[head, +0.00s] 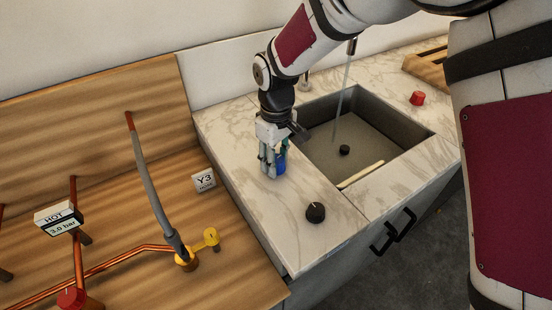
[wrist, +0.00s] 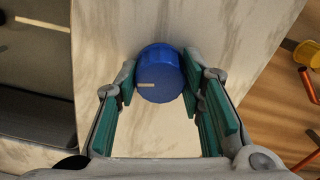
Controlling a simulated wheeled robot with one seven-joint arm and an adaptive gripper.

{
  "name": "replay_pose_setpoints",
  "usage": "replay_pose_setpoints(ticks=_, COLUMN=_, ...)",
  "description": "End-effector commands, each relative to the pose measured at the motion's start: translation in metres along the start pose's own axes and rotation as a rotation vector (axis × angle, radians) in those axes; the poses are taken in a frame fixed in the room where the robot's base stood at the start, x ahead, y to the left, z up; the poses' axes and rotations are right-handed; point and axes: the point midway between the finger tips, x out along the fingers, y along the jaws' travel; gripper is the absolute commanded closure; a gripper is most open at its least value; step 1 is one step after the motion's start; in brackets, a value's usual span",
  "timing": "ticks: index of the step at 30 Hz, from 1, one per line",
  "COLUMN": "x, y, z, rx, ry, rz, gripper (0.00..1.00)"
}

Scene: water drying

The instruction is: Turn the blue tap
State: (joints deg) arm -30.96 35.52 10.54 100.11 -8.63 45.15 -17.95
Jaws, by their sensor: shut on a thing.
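The blue tap (head: 281,166) is a round knob on the marble counter, left of the sink in the head view. It also shows in the wrist view (wrist: 160,75), where a short pale mark lies on its top. My gripper (head: 270,163) points down over it. In the wrist view the green-padded fingers of my gripper (wrist: 159,85) are on both sides of the knob, shut on it. In the head view my fingers hide part of the tap.
Water runs into the grey sink (head: 420,128). A black knob (head: 315,212) stands on the counter's front part, and a red knob (head: 417,98) is right of the sink. A wooden bench with copper pipes, a yellow valve (head: 207,240) and a Y3 label (head: 204,181) lies left.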

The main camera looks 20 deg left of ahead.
Motion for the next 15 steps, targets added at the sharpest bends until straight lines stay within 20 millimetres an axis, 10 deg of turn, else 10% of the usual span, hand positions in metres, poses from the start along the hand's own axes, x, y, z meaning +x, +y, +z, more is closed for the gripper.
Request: replay_pose_setpoints(ticks=15, x=-0.0001, y=0.0, z=-0.0004, rx=0.26, ry=0.001, rz=0.0, gripper=0.92)
